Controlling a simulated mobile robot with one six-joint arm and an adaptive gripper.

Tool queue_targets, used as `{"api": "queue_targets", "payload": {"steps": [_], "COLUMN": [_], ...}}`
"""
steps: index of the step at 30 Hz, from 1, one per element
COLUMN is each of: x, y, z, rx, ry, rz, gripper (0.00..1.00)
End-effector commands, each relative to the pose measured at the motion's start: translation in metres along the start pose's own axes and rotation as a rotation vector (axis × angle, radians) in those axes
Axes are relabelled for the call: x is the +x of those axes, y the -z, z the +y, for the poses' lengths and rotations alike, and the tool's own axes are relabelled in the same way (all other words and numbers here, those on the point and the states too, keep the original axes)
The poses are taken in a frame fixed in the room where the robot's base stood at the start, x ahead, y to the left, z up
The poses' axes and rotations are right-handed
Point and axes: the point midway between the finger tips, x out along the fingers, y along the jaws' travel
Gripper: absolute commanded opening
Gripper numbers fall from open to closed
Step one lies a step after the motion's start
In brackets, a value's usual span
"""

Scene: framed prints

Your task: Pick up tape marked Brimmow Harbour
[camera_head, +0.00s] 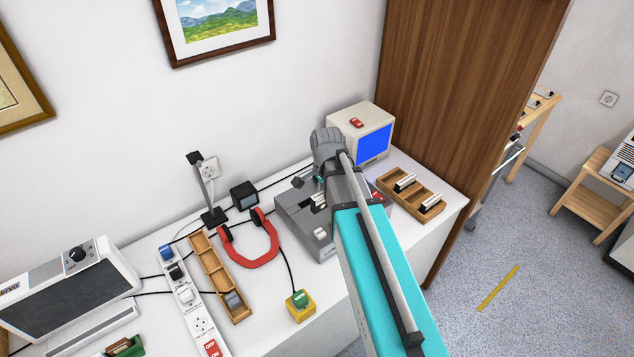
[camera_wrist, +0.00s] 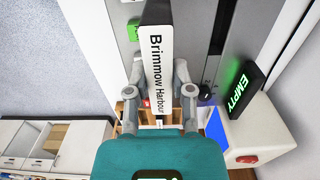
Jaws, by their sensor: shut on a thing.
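The tape marked Brimmow Harbour (camera_wrist: 160,62) has a white label with black lettering. In the wrist view it stands lengthwise between the two fingers of my gripper (camera_wrist: 157,78), which is shut on it. In the head view my gripper (camera_head: 309,184) is over the grey deck (camera_head: 295,222) on the white table, and my arm hides part of the deck. The deck's grey face with a dark slot (camera_wrist: 219,28) shows behind the tape in the wrist view. I cannot tell whether the tape touches the deck.
A wooden tray with white-labelled tapes (camera_head: 410,190) is right of the deck, near a blue-screened monitor (camera_head: 374,143). A sign reading EMPTY (camera_wrist: 241,90) shows in the wrist view. Red headphones (camera_head: 250,260), a long wooden tray (camera_head: 206,262) and a power strip (camera_head: 187,293) are left.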

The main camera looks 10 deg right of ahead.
Motion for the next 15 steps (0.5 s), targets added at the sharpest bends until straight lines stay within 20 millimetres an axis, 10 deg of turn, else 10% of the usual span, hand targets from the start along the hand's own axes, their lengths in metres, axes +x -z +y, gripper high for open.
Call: {"api": "queue_targets", "payload": {"steps": [15], "x": [-0.018], "y": [-0.008], "z": [0.039], "rx": [-0.001], "ry": [0.0], "rz": [0.0], "gripper": [0.0]}}
